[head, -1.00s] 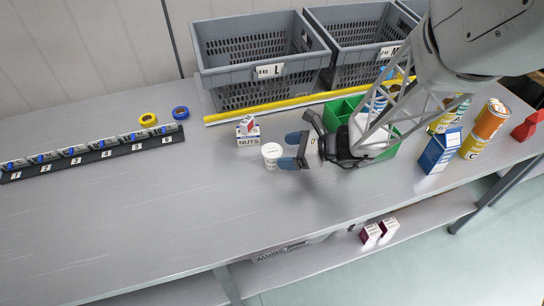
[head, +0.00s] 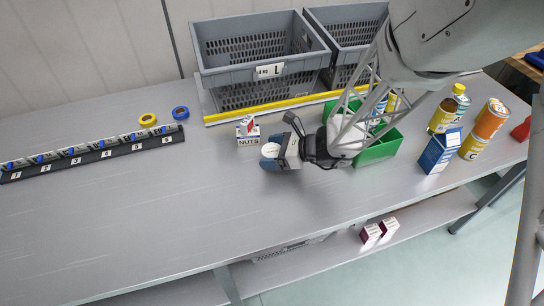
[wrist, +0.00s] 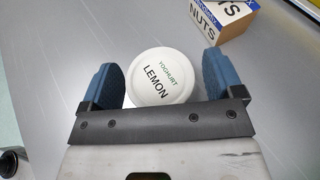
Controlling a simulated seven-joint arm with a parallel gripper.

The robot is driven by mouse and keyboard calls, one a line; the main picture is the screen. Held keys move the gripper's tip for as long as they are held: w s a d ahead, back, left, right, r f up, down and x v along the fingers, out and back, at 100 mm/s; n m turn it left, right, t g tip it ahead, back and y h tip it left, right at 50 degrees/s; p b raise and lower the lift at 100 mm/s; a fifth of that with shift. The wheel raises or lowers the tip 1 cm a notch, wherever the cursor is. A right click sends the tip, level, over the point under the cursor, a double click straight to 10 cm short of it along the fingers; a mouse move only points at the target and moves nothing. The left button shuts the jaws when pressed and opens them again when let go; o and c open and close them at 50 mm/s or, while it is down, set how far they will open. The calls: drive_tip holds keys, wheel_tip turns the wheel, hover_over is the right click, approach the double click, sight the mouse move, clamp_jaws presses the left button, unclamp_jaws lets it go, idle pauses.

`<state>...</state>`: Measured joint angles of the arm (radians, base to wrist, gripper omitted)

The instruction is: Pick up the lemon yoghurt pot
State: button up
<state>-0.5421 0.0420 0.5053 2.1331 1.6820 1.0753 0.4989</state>
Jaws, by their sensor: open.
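The lemon yoghurt pot (wrist: 160,77) is white and round, with "YOGHURT LEMON" on its lid. In the wrist view it sits between the two blue fingers of my gripper (wrist: 165,85), with the left finger very close to it and a gap at the right finger. My gripper is open around the pot. In the head view the pot (head: 269,150) stands on the grey table, partly hidden by my gripper (head: 270,152). I cannot tell whether a finger touches it.
A nuts box (head: 248,138) stands just behind the pot; it also shows in the wrist view (wrist: 222,18). A green bin (head: 378,150) is to the right, with a blue box (head: 438,152) and cans beyond. Grey crates (head: 262,62) stand behind. The table front is clear.

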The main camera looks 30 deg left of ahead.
idle(0.5)
drive_tip(key=c, duration=0.9)
wheel_tip(320, 180, up, 28)
idle(0.5)
idle(0.5)
